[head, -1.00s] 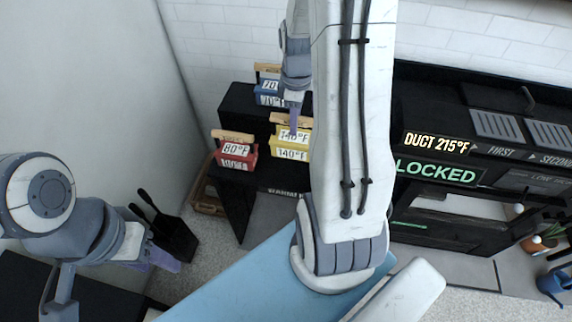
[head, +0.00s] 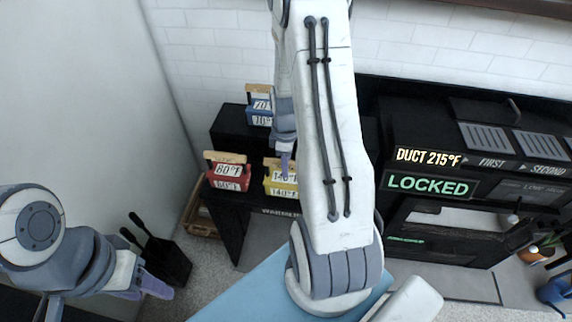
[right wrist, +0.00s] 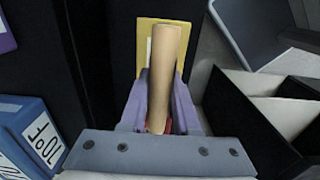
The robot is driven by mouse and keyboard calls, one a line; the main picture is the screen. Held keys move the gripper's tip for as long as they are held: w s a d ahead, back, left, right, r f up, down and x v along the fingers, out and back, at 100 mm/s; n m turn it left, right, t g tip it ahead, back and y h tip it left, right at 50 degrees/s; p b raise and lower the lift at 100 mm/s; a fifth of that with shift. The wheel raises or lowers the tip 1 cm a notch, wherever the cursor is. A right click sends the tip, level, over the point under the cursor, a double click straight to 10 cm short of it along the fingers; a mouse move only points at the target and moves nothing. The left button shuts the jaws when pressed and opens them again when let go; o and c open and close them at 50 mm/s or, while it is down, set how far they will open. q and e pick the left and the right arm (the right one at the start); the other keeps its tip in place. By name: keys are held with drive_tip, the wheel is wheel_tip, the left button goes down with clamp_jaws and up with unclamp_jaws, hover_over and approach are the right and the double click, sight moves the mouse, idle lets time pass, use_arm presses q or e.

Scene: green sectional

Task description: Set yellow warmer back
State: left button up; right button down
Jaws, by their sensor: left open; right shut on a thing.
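The yellow warmer (head: 281,188), marked 140°F, is at the lower step of the black stand (head: 228,203), right of the red 80°F warmer (head: 226,183). I cannot tell whether its base touches the step. My right gripper (head: 285,172) comes down from above and is shut on its wooden handle. In the right wrist view, the handle (right wrist: 161,75) stands between the purple fingers (right wrist: 160,105), with the yellow body (right wrist: 148,40) behind it. My left gripper (head: 160,288) is open and empty at the lower left, away from the stand.
A blue 70°F warmer (head: 259,118) sits on the upper step behind. A black oven-like unit (head: 450,225) with a lit LOCKED sign stands to the right. A black holder with dark handles (head: 165,258) is at the left. My right arm hides part of the stand.

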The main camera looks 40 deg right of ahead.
drive_tip(key=c, duration=0.6)
unclamp_jaws()
drive_tip(key=shift+f, duration=0.1)
drive_tip(key=shift+c, duration=0.2)
drive_tip(key=shift+r, duration=0.2)
wheel_tip(320, 180, up, 12)
